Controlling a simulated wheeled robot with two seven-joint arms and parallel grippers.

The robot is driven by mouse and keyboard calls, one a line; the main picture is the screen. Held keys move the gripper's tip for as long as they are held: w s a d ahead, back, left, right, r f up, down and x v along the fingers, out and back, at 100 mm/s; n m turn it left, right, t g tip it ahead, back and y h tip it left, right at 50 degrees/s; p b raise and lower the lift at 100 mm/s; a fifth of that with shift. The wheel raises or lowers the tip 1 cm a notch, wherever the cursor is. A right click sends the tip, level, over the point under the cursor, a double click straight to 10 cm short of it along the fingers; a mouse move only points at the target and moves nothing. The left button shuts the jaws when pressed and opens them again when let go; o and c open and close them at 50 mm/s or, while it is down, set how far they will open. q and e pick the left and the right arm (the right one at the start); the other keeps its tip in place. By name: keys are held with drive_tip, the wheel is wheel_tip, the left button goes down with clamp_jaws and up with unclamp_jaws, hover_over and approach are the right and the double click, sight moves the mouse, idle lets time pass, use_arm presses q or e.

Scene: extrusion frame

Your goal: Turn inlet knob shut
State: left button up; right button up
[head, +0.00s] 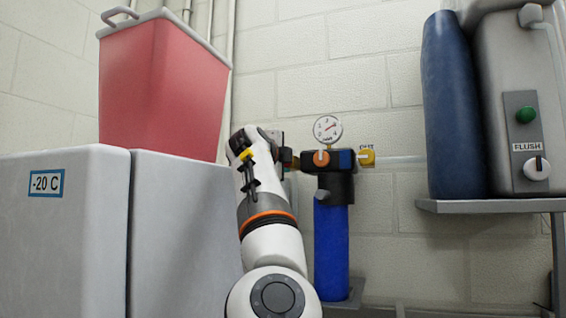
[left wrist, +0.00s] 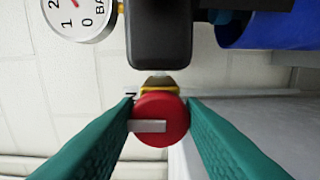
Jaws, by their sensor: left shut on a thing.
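The inlet knob (left wrist: 160,118) is a round red knob with a pale bar across its face, on a yellow fitting (left wrist: 160,84) beside a dark block in the left wrist view. My left gripper (left wrist: 160,120) has a teal finger on each side of the knob and is shut on it. The bar lies level in that rolled view. In the head view, my left gripper (head: 277,148) is at the left end of the filter unit (head: 331,245) and hides the knob. My right gripper is not in view.
A pressure gauge (head: 327,129) stands on top of the filter unit, above an orange-faced part (head: 321,158). A yellow outlet fitting (head: 367,157) marked OUT is on its right. A -20 C freezer (head: 60,230) with a red cooler (head: 160,90) stands left. A shelf (head: 480,205) is right.

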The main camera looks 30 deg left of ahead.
use_arm(q)
drive_tip(key=shift+w+f, duration=0.1)
drive_tip(key=shift+f, duration=0.1)
drive_tip(key=o, duration=1)
drive_tip(key=shift+d, duration=0.1)
drive_tip(key=shift+c, duration=0.2)
drive_tip(key=shift+r, duration=0.15)
drive_tip(key=b+v, duration=0.6)
drive_tip(key=v, duration=0.6)
